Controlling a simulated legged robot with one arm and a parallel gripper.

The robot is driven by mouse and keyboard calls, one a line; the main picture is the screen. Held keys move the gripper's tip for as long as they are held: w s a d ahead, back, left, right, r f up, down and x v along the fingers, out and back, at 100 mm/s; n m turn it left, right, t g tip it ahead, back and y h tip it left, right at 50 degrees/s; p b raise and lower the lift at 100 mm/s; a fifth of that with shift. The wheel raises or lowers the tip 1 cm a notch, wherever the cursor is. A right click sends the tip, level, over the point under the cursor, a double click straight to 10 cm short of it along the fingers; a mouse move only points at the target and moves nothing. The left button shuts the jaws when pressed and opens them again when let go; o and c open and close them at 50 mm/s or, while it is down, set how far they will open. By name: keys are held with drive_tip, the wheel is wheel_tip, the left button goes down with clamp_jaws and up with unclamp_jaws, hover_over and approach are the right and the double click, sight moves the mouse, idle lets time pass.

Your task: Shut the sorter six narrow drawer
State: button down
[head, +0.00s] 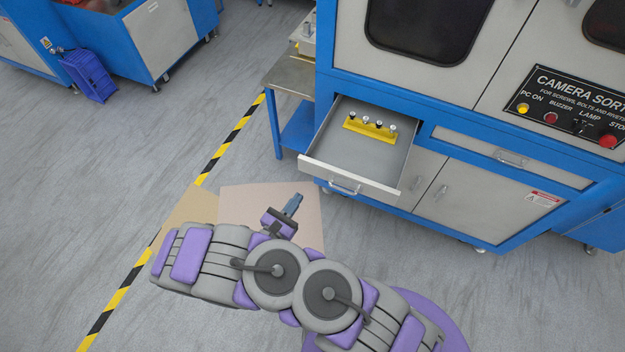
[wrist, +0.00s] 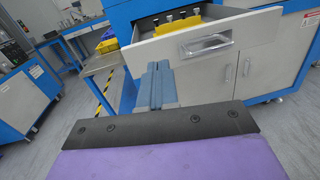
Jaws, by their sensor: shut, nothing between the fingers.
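The narrow drawer (head: 350,178) of the blue and white sorter (head: 450,85) is pulled out in the head view. A yellow holder (head: 369,129) with several small knobbed parts lies inside it. The drawer front carries a pale handle (head: 344,188). The drawer front (wrist: 160,52) also shows in the wrist view, with its handle (wrist: 207,41) right of centre. My gripper (head: 293,204) is shut and empty, in front and to the left of the drawer front, apart from it in the head view. The wrist view shows its fingers (wrist: 155,85) pointing towards the drawer front's left part.
Another drawer (head: 510,157) right of the open one is closed. Cabinet doors (head: 430,190) lie below. A side table (head: 290,90) stands left of the sorter. A cardboard sheet (head: 260,197) lies on the floor by my arm. Open floor extends left.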

sight(312, 169)
wheel_tip(312, 169, down, 4)
drive_tip(key=s+a+r+n+y, duration=0.1)
drive_tip(key=s+a+n+y, duration=0.1)
drive_tip(key=shift+t, duration=0.4)
drive_tip(key=b+x, duration=0.1)
drive_tip(key=x, duration=0.3)
drive_tip(key=b+x, duration=0.1)
drive_tip(key=x, duration=0.4)
drive_tip(key=b+x, duration=0.1)
drive_tip(key=x, duration=0.3)
drive_tip(key=shift+w+d+f, duration=0.15)
drive_tip(key=shift+f, duration=0.2)
drive_tip(key=shift+w+d, duration=0.1)
drive_tip(key=shift+w, duration=0.15)
